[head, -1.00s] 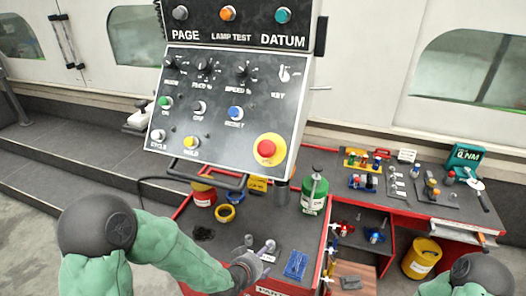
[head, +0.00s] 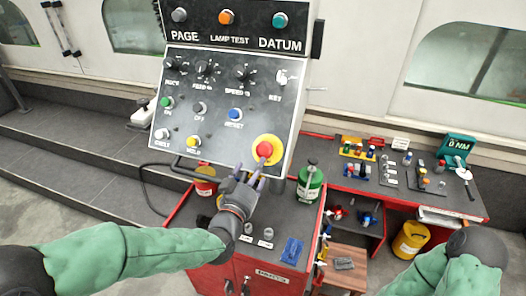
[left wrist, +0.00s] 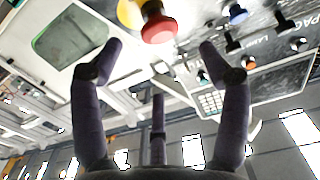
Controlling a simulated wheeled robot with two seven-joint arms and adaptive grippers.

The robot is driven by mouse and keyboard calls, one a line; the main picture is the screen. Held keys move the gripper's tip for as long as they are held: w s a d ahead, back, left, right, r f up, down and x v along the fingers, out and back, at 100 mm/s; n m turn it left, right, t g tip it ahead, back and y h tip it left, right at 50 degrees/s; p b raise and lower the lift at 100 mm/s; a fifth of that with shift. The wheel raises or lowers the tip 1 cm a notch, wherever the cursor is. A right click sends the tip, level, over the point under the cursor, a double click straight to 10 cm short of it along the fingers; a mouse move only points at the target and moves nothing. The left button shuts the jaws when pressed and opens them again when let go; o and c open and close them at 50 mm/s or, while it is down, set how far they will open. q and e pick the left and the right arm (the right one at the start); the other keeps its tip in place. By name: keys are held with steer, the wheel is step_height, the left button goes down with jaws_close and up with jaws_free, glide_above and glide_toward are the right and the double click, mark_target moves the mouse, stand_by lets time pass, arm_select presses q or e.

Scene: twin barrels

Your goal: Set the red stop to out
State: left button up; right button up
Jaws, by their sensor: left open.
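The red stop (head: 265,149) is a mushroom button on a yellow round base (head: 275,140), at the lower right of the tilted control panel (head: 215,105). In the left wrist view the red stop (left wrist: 158,24) shows near the top, ahead of the fingers and between their lines. My left gripper (head: 250,177) is open and empty, just below and left of the stop in the head view and apart from it. The left fingers also show spread in the left wrist view (left wrist: 158,62). My right arm shows at the lower right of the head view; its gripper is out of view.
The panel also carries a blue reset button (head: 235,114), a yellow button (head: 194,141) and several knobs. Below it, a red cart (head: 268,272) holds a green canister (head: 310,184) and a blue part (head: 292,250). A red bench with tools stands right.

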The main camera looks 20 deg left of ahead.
mark_target(263, 153)
arm_select(q)
steer(key=w, duration=0.8)
steer(key=shift+w+d+p, duration=0.15)
steer(key=shift+w+p, duration=0.15)
steer(key=shift+w, duration=0.05)
